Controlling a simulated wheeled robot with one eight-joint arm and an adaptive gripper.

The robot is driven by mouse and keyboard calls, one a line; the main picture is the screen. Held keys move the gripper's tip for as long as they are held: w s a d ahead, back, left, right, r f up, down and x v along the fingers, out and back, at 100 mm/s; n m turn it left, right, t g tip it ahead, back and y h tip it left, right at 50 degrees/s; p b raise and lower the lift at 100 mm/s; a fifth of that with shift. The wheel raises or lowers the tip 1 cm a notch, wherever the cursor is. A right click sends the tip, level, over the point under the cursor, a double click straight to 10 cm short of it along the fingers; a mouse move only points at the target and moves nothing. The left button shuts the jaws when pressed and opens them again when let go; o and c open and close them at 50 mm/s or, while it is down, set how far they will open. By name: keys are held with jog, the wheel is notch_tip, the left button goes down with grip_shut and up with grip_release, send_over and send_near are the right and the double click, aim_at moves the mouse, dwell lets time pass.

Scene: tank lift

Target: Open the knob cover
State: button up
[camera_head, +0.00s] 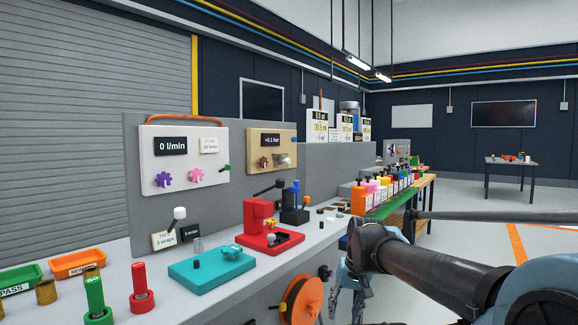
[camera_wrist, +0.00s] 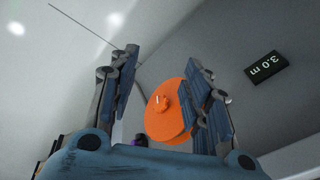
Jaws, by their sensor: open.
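A tan panel (camera_head: 257,141) on the grey upright board reads "+0.2 bar". It carries a brown knob (camera_head: 263,162) and, to its right, a small pale see-through piece (camera_head: 283,160) that looks like a cover over a knob; its details are too small to tell. My gripper (camera_head: 346,296) is low in front of the bench, right of and well below that panel. It is open and empty. In the wrist view its spread fingers (camera_wrist: 162,60) frame an orange reel (camera_wrist: 163,122) beyond them. The tan panel is not in the wrist view.
The orange reel (camera_head: 302,300) is on the bench front, near my gripper. On the bench stand a red device (camera_head: 259,222), a teal base (camera_head: 211,268) and a black lever device (camera_head: 293,205). A white panel (camera_head: 160,142) with purple and pink knobs is further left. Several coloured bottles stand behind.

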jog(key=w+a+r+m+t+y, duration=0.1)
jog(key=w+a+r+m+y, duration=0.4)
jog(key=w+r, duration=0.5)
jog(key=m+t+y, duration=0.8)
jog(key=m, duration=0.8)
send_near(290, 161)
jog(key=x, duration=0.9)
jog(key=shift+a, duration=0.2)
